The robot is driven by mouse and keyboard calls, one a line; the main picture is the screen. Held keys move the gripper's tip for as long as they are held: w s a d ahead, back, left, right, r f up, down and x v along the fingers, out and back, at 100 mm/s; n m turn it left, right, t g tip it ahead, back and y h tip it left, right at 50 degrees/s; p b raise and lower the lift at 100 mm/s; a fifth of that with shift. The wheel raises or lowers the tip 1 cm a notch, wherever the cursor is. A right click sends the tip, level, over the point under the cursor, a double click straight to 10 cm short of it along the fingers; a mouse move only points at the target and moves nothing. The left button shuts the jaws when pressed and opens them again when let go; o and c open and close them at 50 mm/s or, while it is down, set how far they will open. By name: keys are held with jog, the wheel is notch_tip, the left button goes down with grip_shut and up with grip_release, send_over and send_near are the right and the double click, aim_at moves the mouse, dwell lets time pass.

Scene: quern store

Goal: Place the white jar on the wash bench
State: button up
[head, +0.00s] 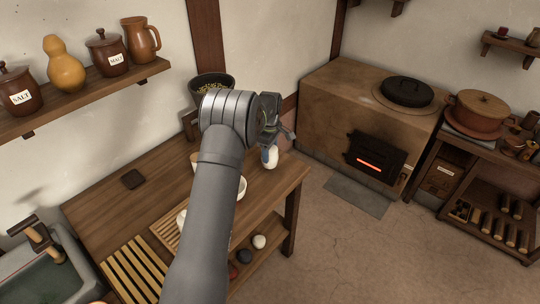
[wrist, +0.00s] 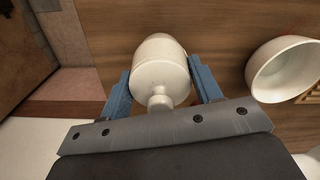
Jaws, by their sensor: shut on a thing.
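The white jar (wrist: 160,68) is between the two blue fingers of my gripper (wrist: 163,92) in the wrist view, with its knobbed lid toward the camera. In the head view, my gripper (head: 272,140) is at the right end of the wooden wash bench (head: 120,215), and part of the white jar (head: 270,158) shows below it. My gripper is shut on the jar. Whether the jar's base touches the bench top cannot be told. My arm hides the middle of the bench.
A white bowl (wrist: 282,70) stands close to the right of the jar in the wrist view. A dark pot (head: 212,84) is behind my wrist. A sink (head: 50,280) and slatted rack (head: 135,268) are at left. The stove (head: 350,105) has a glowing firebox (head: 375,157).

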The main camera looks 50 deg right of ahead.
jog(key=shift+f, duration=1.1)
jog(key=shift+f, duration=0.15)
jog(key=o, duration=1.2)
jog(key=shift+o, duration=0.2)
notch_tip(320, 180, up, 12)
jog(key=shift+r, duration=0.15)
